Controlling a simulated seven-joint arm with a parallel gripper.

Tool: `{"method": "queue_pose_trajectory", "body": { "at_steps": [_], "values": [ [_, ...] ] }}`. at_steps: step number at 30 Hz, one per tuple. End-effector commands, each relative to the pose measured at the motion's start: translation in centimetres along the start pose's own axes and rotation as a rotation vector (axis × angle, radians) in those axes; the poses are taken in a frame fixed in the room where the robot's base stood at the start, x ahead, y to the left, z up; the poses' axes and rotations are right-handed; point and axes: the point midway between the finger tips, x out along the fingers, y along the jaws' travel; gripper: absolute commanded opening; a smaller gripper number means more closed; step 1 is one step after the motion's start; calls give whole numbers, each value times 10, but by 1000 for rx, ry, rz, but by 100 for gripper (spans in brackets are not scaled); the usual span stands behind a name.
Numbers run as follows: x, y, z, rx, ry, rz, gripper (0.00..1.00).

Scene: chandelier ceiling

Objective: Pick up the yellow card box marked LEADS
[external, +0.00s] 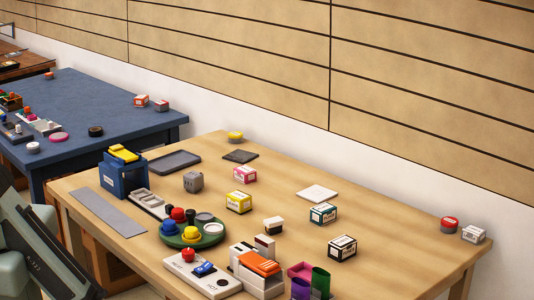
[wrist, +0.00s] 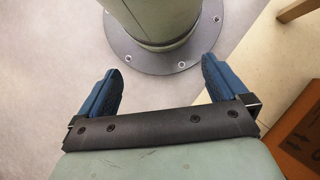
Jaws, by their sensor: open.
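A small yellow card box (external: 238,202) with a white label sits on the wooden table, near its middle, in the external view. Its lettering is too small to read. My gripper (wrist: 160,66) shows in the wrist view with its two blue fingers wide apart and nothing between them. It is over the floor by my round base, away from the tabletop. The box is not in the wrist view. In the external view my arm is at the lower left edge, and its fingers cannot be made out.
Near the yellow box are a pink box (external: 244,174), a grey cube (external: 193,182) and a green round tray (external: 166,238) with coloured knobs. A teal box (external: 323,213) and a black box (external: 342,247) stand to its right. A blue holder (external: 122,178) stands at the left.

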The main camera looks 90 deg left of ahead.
Motion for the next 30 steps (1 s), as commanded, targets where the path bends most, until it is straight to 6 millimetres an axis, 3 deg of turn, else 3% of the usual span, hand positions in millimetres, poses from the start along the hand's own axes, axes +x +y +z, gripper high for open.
{"method": "queue_pose_trajectory", "body": {
  "at_steps": [14, 21, 30],
  "values": [
    [0, 0, 0, 0, 0, 0, 100],
    [0, 0, 0, 0, 0, 0, 77],
    [-2, 1, -6, -5, 12, -4, 77]
  ]
}}
